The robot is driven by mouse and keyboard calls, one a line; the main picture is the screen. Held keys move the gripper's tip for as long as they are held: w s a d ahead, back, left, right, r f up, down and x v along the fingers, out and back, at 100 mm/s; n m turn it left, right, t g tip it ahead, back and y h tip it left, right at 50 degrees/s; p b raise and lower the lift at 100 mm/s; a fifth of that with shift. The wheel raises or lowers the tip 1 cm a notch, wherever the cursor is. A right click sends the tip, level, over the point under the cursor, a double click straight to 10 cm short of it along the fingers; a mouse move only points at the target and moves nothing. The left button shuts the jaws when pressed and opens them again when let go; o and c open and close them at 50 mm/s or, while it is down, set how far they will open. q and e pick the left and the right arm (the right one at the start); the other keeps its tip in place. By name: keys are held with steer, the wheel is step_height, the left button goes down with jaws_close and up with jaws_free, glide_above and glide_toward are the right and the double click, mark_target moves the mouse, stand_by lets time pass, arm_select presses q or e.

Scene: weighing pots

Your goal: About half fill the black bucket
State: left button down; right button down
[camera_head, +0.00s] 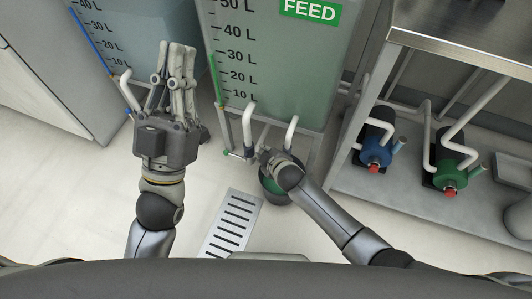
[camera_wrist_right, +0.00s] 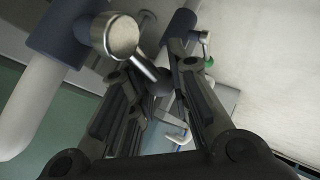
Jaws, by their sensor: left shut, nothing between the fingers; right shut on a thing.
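The black bucket (camera_head: 281,198) stands on the floor below the FEED tank (camera_head: 285,70). Green shows inside it (camera_head: 267,182); my right forearm and hand hide much of its opening, so its level cannot be told. My right gripper (camera_head: 264,156) is at the tank's valve, above the bucket. In the right wrist view its fingers (camera_wrist_right: 163,84) are shut on a valve handle (camera_wrist_right: 147,66), a thin metal rod beside a round silver end. My left gripper (camera_head: 178,50) is shut and empty, raised in front of the blue-tinted tank.
The blue-tinted tank (camera_head: 140,22) has its own scale and a white pipe (camera_head: 127,88). A metal rack at the right holds a blue pump (camera_head: 375,150) and a green pump (camera_head: 449,172).

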steer(key=shift+s+f, duration=0.1)
steer(key=shift+f, duration=0.05)
steer(key=c, duration=1.6)
jaws_free()
steer(key=v, duration=1.2)
steer(key=shift+a, duration=0.1)
